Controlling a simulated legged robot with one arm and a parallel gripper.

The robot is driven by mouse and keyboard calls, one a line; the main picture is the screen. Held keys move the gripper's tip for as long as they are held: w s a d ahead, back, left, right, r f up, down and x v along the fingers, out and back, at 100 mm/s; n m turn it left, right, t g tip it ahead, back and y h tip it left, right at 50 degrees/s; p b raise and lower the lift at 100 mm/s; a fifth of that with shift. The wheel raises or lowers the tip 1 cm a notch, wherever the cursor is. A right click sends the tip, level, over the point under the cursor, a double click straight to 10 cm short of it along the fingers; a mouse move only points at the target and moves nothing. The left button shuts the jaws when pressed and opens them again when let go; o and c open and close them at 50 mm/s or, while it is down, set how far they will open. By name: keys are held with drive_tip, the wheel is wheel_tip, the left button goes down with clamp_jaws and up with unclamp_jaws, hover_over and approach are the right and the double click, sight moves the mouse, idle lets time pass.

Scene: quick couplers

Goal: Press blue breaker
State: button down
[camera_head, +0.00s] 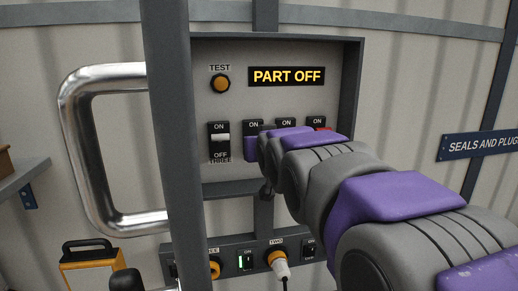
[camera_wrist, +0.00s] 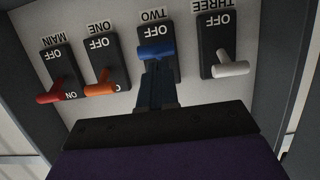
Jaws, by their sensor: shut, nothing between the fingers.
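The blue breaker lever (camera_wrist: 155,52) shows in the wrist view on the breaker labelled TWO, close to its OFF mark. The wrist view is upside down. My gripper (camera_wrist: 156,70) is shut and empty. Its fingertips are right at the blue lever, on its ON side in the picture; I cannot tell whether they touch it. In the head view my gripper and arm cover much of the breaker row, and the lever's position there is hard to make out. The display (camera_head: 286,76) reads PART OFF.
White lever THREE (camera_wrist: 231,68), orange lever ONE (camera_wrist: 101,88) and red lever MAIN (camera_wrist: 58,93) flank the blue one. A TEST button (camera_head: 221,83) sits above. A metal handle (camera_head: 82,150) is at left. A lower panel (camera_head: 210,247) has plugs and switches.

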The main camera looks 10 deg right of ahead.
drive_tip(key=r+v, duration=0.1)
drive_tip(key=v, duration=1.1)
drive_tip(key=shift+w, duration=0.1)
